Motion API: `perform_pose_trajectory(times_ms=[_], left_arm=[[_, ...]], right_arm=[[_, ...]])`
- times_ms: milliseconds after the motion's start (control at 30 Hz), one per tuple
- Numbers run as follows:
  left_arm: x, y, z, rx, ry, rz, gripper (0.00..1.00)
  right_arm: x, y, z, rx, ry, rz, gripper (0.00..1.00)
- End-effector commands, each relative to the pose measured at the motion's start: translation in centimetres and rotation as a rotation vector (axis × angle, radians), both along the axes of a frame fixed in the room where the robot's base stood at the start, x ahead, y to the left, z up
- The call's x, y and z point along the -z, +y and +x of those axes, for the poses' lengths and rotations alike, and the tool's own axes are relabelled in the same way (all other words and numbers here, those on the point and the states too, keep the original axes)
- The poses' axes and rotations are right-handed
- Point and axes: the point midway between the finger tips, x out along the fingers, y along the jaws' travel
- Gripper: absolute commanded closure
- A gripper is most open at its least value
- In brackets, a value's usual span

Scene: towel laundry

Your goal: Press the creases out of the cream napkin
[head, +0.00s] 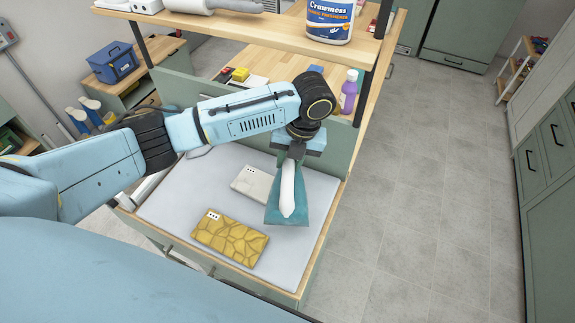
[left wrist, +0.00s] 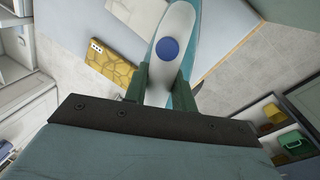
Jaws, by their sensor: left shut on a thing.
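The cream napkin (head: 252,184) lies on the grey pressing pad (head: 165,205) in the head view, pale with small dark dots at one corner. Its right part is hidden behind the iron and my gripper. My left gripper (head: 293,153) is shut on the teal and white iron (head: 287,190), just right of the cream napkin. The iron also fills the upper middle of the left wrist view (left wrist: 174,45), between my green fingers (left wrist: 163,85). I cannot tell whether its sole touches the pad. My right gripper is not in view.
A mustard napkin (head: 229,238) with a crackled crease pattern lies nearer on the pad. A wooden shelf (head: 240,27) crosses behind, bearing a white and blue tub (head: 330,20). A purple bottle (head: 348,92) stands behind the green panel. The floor at right is clear.

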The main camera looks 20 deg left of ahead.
Motion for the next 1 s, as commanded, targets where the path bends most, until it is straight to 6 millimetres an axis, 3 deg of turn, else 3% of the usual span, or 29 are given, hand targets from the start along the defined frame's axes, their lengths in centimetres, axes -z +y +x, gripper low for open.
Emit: perform_pose_trajectory(times_ms=[433, 1000], left_arm=[[-4.0, -0.4, 0.3, 0.008, -0.004, -0.002, 1.00], [-4.2, -0.4, 0.3, 0.008, -0.004, -0.001, 1.00]], right_arm=[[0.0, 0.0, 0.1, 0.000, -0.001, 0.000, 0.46], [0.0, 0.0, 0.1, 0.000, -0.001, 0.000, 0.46]])
